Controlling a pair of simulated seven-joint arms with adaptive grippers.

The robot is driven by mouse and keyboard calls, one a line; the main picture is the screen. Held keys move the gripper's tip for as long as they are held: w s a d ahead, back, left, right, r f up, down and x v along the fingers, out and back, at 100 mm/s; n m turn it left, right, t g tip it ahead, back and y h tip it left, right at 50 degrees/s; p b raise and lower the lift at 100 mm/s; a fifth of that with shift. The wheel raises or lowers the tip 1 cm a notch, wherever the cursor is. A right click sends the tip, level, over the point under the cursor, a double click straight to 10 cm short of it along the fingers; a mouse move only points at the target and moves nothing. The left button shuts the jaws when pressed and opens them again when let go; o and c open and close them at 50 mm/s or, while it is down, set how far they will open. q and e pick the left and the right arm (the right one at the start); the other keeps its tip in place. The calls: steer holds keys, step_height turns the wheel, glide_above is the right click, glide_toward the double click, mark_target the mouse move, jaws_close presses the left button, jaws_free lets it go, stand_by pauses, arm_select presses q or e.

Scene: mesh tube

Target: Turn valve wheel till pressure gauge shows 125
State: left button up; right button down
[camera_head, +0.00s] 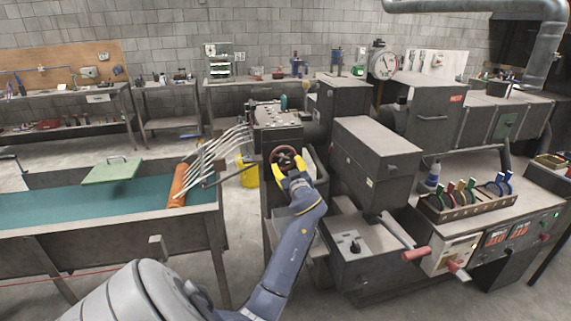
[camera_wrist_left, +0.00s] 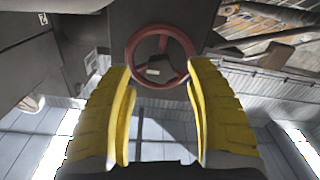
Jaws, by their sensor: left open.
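The valve wheel (camera_head: 287,158) is small, round and dark red, and sits on the machine in the middle of the head view. In the left wrist view the wheel (camera_wrist_left: 161,57) shows its spokes and hub just beyond the fingertips. My left gripper (camera_head: 292,178) has yellow fingers and is at the near side of the wheel. In the left wrist view the left gripper (camera_wrist_left: 160,72) is open, with its fingertips at either side of the wheel's lower rim. I cannot tell if they touch it. The pressure gauge (camera_head: 383,65) is a white dial at the back; its reading is too small to tell.
A trough with teal liquid (camera_head: 80,208) and an orange roller (camera_head: 178,186) stand to the left. Metal rods (camera_head: 218,148) reach towards the wheel's machine. A grey box machine (camera_head: 375,165) stands close on the right. A yellow bucket (camera_head: 248,172) is on the floor behind.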

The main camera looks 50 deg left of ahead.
mark_target(286, 163)
arm_select(q)
steer(key=shift+x, duration=1.55)
steer(key=shift+o, duration=0.2)
jaws_close()
